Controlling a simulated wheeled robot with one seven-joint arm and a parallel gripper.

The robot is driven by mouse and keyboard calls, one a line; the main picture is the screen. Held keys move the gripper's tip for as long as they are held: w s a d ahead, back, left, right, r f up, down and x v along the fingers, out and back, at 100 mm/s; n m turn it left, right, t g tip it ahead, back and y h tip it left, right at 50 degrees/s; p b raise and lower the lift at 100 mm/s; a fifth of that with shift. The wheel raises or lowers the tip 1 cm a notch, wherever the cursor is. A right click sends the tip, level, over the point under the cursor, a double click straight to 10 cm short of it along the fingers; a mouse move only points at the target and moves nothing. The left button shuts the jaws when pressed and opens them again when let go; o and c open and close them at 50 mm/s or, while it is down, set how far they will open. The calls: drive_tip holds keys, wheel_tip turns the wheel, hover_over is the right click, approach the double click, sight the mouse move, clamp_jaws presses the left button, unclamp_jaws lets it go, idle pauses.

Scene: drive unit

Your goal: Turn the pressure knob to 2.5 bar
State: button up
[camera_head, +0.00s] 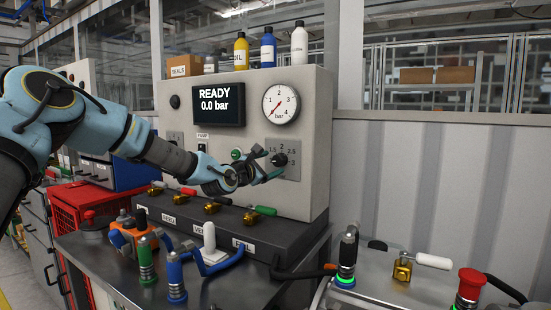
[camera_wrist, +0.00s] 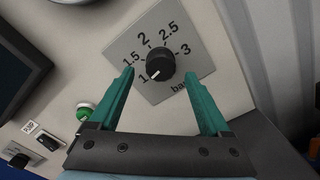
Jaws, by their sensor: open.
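The pressure knob (camera_wrist: 160,68) is a black round knob on a grey square dial plate (camera_wrist: 182,38) marked 1, 1.5, 2, 2.5 and 3 bar. Its white pointer line points toward the 1. The knob also shows in the head view (camera_head: 279,160). My gripper (camera_head: 268,164) is open in front of the plate. In the wrist view its two green fingers (camera_wrist: 165,72) stand on either side of the knob, with a gap on both sides. The display (camera_head: 218,104) reads READY 0.0 bar. The gauge (camera_head: 281,104) has a red needle toward its lower left.
A green button (camera_wrist: 84,111) and the pump switch (camera_wrist: 20,158) lie left of the knob on the panel. Below the arm, a ledge (camera_head: 290,232) carries several brass valves with coloured levers. Bottles and a box stand on top of the panel (camera_head: 318,150).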

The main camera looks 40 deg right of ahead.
sight(277, 162)
drive_tip(key=shift+p+x, duration=0.45)
drive_tip(key=shift+x, duration=1.4)
drive_tip(key=shift+c, duration=0.3)
clamp_jaws()
